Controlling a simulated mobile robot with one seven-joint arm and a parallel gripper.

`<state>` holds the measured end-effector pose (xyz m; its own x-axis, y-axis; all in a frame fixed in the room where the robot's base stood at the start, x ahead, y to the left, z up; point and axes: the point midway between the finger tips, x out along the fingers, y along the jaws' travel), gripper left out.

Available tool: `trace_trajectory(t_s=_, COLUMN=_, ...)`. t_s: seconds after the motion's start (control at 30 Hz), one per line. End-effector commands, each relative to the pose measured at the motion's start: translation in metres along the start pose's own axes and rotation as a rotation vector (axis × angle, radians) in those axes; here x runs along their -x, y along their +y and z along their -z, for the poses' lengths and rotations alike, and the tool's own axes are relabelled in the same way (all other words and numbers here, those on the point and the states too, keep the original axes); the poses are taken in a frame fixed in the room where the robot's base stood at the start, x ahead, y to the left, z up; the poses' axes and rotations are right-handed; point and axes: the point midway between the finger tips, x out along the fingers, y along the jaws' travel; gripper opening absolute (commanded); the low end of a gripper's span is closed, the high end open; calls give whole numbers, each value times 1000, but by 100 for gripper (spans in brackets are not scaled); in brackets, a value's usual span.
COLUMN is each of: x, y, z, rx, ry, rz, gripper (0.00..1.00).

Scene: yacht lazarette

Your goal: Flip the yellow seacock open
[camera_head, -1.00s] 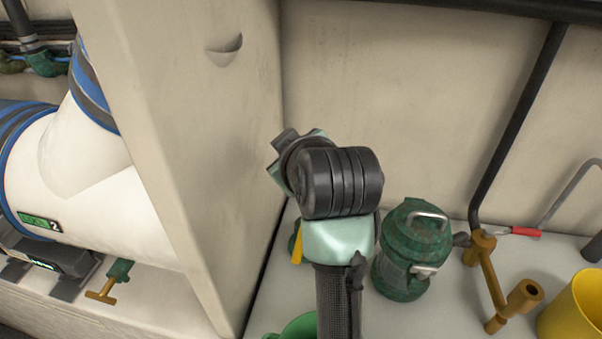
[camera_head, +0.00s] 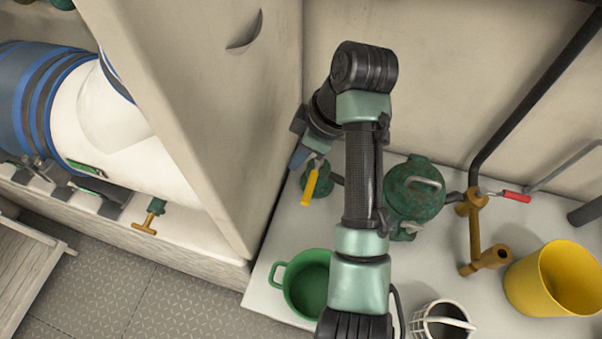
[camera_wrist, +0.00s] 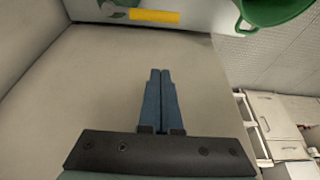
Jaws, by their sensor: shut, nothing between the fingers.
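The yellow seacock handle (camera_head: 310,187) hangs off a small green valve body (camera_head: 317,172) close to the partition, left of my arm. My forearm and gripper hide part of the valve. In the wrist view the yellow handle (camera_wrist: 155,16) lies crosswise at the top edge, ahead of the fingertips. My gripper (camera_head: 297,158) shows its blue fingers just left of the handle in the head view. In the wrist view my gripper (camera_wrist: 160,72) has its fingers together and empty, with a visible gap between them and the handle.
A green strainer (camera_head: 415,192) stands right of my arm. A green mug (camera_head: 307,285), a white basket (camera_head: 440,320) and a yellow bucket (camera_head: 555,280) are nearer the front. A brass pipe with a red-handled valve (camera_head: 515,196) is at right. The partition (camera_head: 195,110) rises close at left.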

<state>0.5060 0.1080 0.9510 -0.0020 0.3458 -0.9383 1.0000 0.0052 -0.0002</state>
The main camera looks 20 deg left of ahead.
Motion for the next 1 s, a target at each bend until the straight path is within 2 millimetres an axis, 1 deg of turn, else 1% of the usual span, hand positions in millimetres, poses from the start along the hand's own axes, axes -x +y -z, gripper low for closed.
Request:
trace_trajectory(t_s=0.23, x=-37, y=-1, z=0, rx=-3, ry=0, rz=5, gripper=0)
trace_trajectory(t_s=0.4, x=-75, y=-2, z=0, rx=-2, ry=0, rz=5, gripper=0)
trace_trajectory(t_s=0.53, x=-100, y=-1, z=0, rx=-2, ry=-1, rz=3, gripper=0)
trace_trajectory(t_s=0.6, x=-95, y=0, z=-13, rx=-7, ry=0, rz=-2, gripper=0)
trace_trajectory(t_s=0.73, x=-93, y=0, z=-29, rx=-5, ry=0, rz=-1, gripper=0)
trace_trajectory(t_s=0.83, x=-92, y=0, z=-36, rx=-3, ry=0, rz=-1, gripper=0)
trace_trajectory(t_s=1.0, x=-92, y=0, z=-40, rx=-1, ry=0, rz=-1, gripper=0)
